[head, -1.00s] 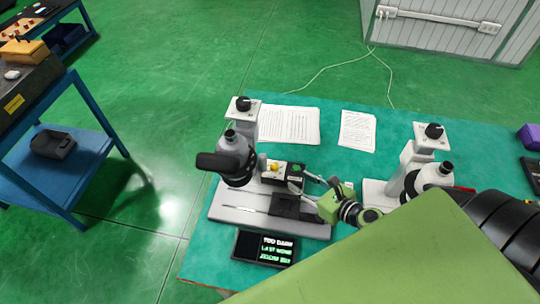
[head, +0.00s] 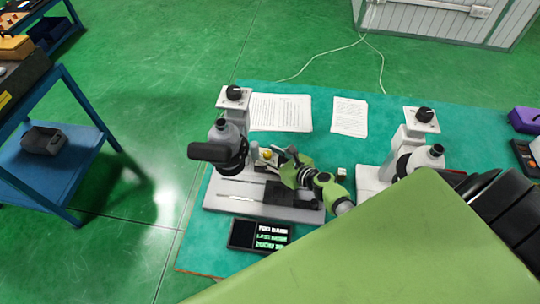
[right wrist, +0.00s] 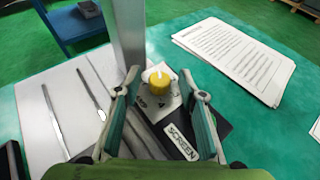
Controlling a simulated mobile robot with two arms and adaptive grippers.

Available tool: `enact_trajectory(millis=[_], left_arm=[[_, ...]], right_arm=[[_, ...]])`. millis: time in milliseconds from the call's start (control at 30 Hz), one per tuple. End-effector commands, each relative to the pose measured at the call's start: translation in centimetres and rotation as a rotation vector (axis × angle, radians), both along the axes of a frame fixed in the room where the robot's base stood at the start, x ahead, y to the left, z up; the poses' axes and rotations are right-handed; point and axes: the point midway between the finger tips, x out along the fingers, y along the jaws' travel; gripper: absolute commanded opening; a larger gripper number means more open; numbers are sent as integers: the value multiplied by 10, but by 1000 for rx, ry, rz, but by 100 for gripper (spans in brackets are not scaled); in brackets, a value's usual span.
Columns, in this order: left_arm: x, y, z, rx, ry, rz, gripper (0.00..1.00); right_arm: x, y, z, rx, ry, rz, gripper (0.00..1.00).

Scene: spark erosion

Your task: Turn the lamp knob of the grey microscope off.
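The left microscope (head: 222,132), with a grey tube and dark eyepiece, stands on a pale base (head: 235,193) in the head view. A yellow knob (head: 267,155) with a pale pointer mark sits at its foot, on a small box. In the head view, my right gripper (head: 287,170) partly hides the box. My left gripper is not visible.
A second, white microscope (head: 408,150) stands to the right. Both microscopes carry a black top knob. Papers (head: 280,112) lie behind. A dark display (head: 259,235) lies in front.

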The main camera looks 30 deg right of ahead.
Motion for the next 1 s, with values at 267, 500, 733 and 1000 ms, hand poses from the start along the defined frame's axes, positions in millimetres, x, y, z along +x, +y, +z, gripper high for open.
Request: enact_trajectory(millis=[267, 500, 733, 1000], left_arm=[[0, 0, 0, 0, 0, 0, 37], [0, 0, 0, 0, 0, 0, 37], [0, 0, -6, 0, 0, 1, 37], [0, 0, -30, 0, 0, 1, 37]], right_arm=[[0, 0, 0, 1, 0, 0, 19], [0, 0, 0, 0, 0, 1, 0], [0, -2, -2, -1, 1, 39, 0], [1, -5, -6, -4, 0, 202, 0]])
